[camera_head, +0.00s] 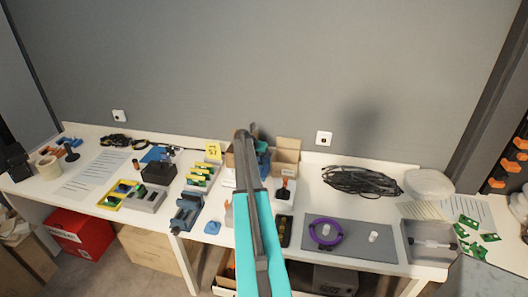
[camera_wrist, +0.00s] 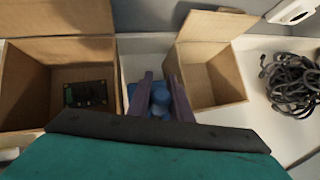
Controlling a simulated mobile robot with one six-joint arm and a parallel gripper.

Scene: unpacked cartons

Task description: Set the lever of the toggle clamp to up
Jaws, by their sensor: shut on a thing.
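My gripper (camera_wrist: 160,84) shows in the wrist view with its two dark fingers on either side of a blue rounded thing (camera_wrist: 160,98), shut on it. In the head view my arm hides most of this spot; a blue patch (camera_head: 264,164) shows beside the arm. A small device with an upright dark stem and orange-red part (camera_head: 285,187) stands on a pale base right of my arm; it may be the toggle clamp, but it is too small to be sure. Its lever position cannot be told. It does not show in the wrist view.
Open cartons flank my gripper: one on the left (camera_wrist: 22,95) holding a dark board, one on the right (camera_wrist: 240,85) looking empty. Black cable coils (camera_head: 360,180), a grey mat (camera_head: 345,246) with a purple ring (camera_head: 312,235), and a blue vise-like tool (camera_head: 186,214) lie along the bench.

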